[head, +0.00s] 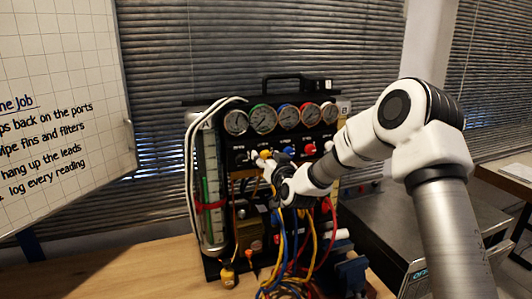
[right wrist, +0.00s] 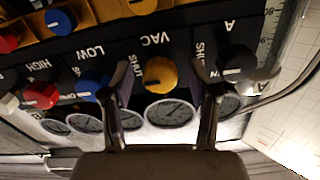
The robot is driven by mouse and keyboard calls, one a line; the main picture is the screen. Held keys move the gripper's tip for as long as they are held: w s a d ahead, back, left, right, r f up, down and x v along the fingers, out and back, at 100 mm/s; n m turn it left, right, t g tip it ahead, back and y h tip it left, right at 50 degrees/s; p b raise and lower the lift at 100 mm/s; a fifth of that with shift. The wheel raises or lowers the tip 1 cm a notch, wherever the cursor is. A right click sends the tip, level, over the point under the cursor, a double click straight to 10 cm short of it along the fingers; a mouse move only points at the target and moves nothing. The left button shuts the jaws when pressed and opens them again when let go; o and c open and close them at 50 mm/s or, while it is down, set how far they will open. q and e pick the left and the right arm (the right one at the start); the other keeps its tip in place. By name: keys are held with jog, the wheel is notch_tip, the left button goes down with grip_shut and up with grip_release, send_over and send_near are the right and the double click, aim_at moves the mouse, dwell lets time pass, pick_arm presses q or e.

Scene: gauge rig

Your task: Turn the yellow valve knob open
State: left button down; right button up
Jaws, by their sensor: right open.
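The yellow valve knob (right wrist: 160,75) shows in the right wrist view under the VAC label, on the dark panel. In the head view the yellow knob (head: 265,153) is a small spot on the gauge rig (head: 290,90), just past my gripper. My right gripper (right wrist: 161,68) is open, with one finger on each side of the yellow knob in the picture. I cannot tell whether the fingers touch it. In the head view the right gripper (head: 264,166) is at the rig's front, partly hidden by its own wrist. My left gripper is not in view.
A black knob (right wrist: 237,62), a blue knob (right wrist: 91,88) and a red knob (right wrist: 41,95) flank the yellow one. Several round gauges (head: 263,119) sit above. Coloured hoses (head: 290,265) hang below onto the wooden table (head: 150,270). A clear cylinder (head: 211,185) stands left.

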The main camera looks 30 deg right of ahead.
jog(key=shift+w, duration=0.2)
jog(key=shift+s, duration=0.15)
jog(key=shift+c, duration=0.4)
grip_shut()
